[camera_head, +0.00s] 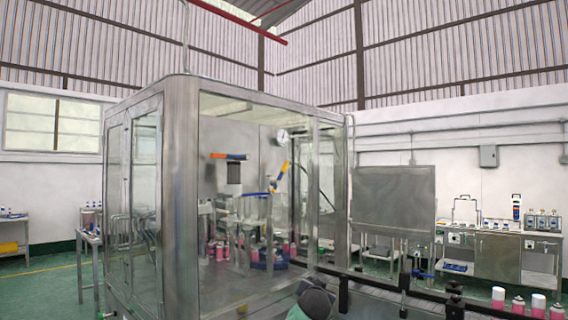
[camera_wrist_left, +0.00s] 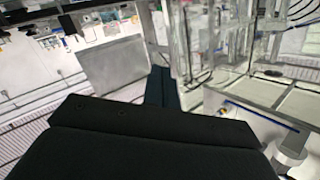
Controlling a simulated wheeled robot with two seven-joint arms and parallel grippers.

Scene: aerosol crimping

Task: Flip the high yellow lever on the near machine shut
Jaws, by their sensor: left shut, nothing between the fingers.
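In the head view the near machine is a steel-framed glass cabinet (camera_head: 180,200). Behind its glass, a yellow lever (camera_head: 284,170) with a blue part at its lower end slants up to the right. A second yellow-orange handle (camera_head: 217,156) with a blue end lies level above a dark cylinder, higher and to the left. I cannot tell for sure which is the named lever. My left gripper (camera_wrist_left: 160,88) shows dark in the left wrist view, its fingers together and empty. No lever is clearly visible between or touching its fingers there. My right gripper is not seen.
Pink and white cans (camera_head: 498,298) stand at the lower right. A grey panel (camera_head: 394,197) and a steel workbench (camera_head: 497,256) are behind. In the wrist view, a glass-walled frame and a pale table with a blue edge strip (camera_wrist_left: 260,115) lie right of the fingers.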

